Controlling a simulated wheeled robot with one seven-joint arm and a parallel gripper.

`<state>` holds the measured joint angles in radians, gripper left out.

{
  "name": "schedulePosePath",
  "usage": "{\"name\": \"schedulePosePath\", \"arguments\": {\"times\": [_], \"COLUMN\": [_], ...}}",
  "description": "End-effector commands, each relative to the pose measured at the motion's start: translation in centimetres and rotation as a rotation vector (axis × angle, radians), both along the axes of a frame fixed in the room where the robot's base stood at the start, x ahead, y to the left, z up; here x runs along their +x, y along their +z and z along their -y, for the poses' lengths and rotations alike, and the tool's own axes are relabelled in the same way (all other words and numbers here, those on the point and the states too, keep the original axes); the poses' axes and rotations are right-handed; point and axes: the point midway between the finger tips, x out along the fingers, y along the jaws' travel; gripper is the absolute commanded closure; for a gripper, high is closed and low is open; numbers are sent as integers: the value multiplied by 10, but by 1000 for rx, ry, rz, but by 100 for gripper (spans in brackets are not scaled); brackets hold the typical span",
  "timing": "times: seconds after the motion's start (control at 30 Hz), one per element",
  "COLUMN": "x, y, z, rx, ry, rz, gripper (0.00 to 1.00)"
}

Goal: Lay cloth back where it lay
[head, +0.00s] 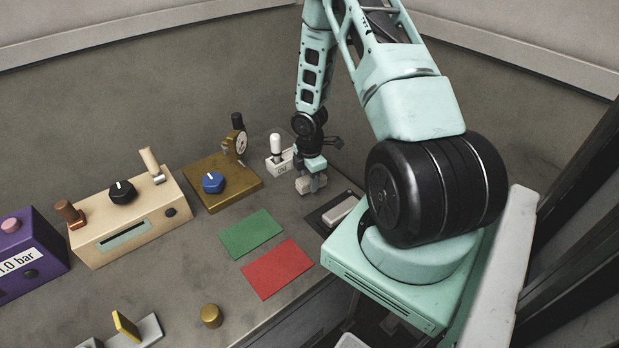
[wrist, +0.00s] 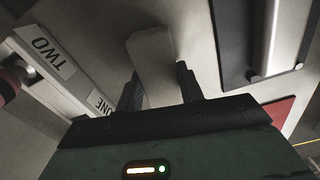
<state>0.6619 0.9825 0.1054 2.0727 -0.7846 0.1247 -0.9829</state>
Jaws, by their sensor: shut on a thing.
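My gripper (head: 314,177) is low over the bench, beside the white lever switch. It is shut on a pale, block-like piece, which I take to be the folded cloth (head: 306,187). In the wrist view the cloth (wrist: 152,55) sticks out between the two dark fingers (wrist: 160,88). The cloth is close to the bench top; I cannot tell whether it touches.
A dark plate (head: 318,217) with a pale grey bar (head: 340,210) lies just right of my gripper. The white lever switch (head: 277,163) and brass gauge box (head: 222,187) stand left. Green (head: 250,234) and red (head: 277,269) mats lie nearer. A brass knob (head: 211,316) stands in front.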

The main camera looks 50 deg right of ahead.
Motion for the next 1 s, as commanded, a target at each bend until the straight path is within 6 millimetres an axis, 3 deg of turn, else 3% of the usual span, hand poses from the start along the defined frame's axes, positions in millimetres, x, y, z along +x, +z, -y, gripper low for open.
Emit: {"name": "schedulePosePath", "arguments": {"times": [1.0], "x": [0], "y": [-9], "z": [0], "rx": [0], "ry": [0], "rz": [0], "gripper": [99]}}
